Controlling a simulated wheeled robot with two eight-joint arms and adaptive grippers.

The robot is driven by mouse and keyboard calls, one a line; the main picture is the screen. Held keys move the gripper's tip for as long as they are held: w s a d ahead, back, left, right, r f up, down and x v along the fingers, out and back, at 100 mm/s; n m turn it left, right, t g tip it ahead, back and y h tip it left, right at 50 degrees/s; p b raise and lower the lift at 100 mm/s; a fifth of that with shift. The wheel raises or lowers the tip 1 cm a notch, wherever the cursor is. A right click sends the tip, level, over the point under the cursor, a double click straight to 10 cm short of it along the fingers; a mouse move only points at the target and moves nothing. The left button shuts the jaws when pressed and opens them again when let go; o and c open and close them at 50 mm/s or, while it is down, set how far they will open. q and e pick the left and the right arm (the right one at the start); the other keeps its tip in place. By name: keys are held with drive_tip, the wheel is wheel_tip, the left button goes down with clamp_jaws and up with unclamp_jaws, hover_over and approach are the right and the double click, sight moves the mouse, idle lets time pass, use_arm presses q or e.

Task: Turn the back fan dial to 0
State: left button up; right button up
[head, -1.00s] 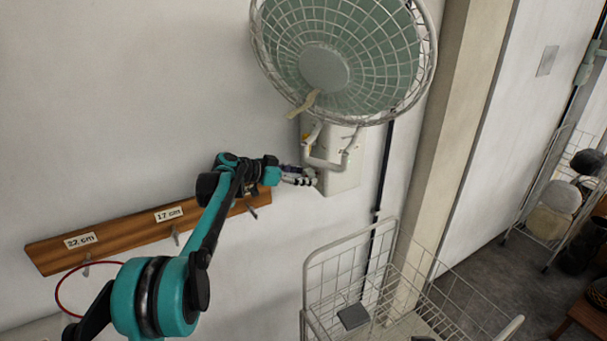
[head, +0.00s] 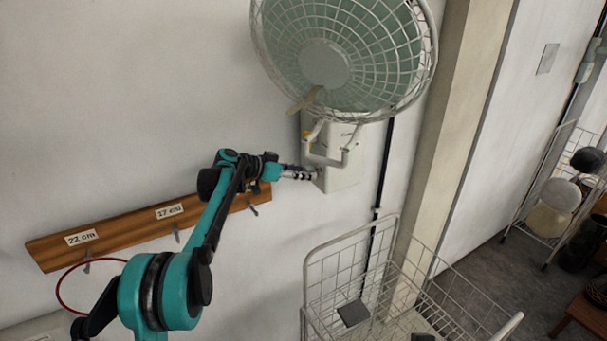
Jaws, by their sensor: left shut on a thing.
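A wall fan with a round wire cage (head: 345,55) hangs at the top middle of the head view. Its white control box (head: 345,178) is fixed to the wall below the cage. My left gripper (head: 314,174) reaches in from the left and its fingertips are at the lower left side of this box. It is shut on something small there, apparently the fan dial. The fingers hide the dial, so its setting cannot be read. My right gripper is not in view.
A wooden hook rail (head: 125,236) with size labels runs along the wall beneath my left arm, and a red ring (head: 62,293) hangs from it. A white wire cart (head: 350,262) stands below the fan. A rack with round items (head: 560,194) is far right.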

use_arm(q)
drive_tip(key=shift+w+n+g+h, duration=0.1)
drive_tip(key=shift+n+g+h, duration=0.35)
drive_tip(key=shift+n, duration=0.55)
drive_tip(key=shift+n+g+h, duration=0.45)
drive_tip(key=shift+n, duration=0.55)
drive_tip(key=o, duration=1.1)
drive_tip(key=shift+a, duration=0.1)
drive_tip(key=shift+o, duration=0.2)
wheel_tip(320, 180, up, 10)
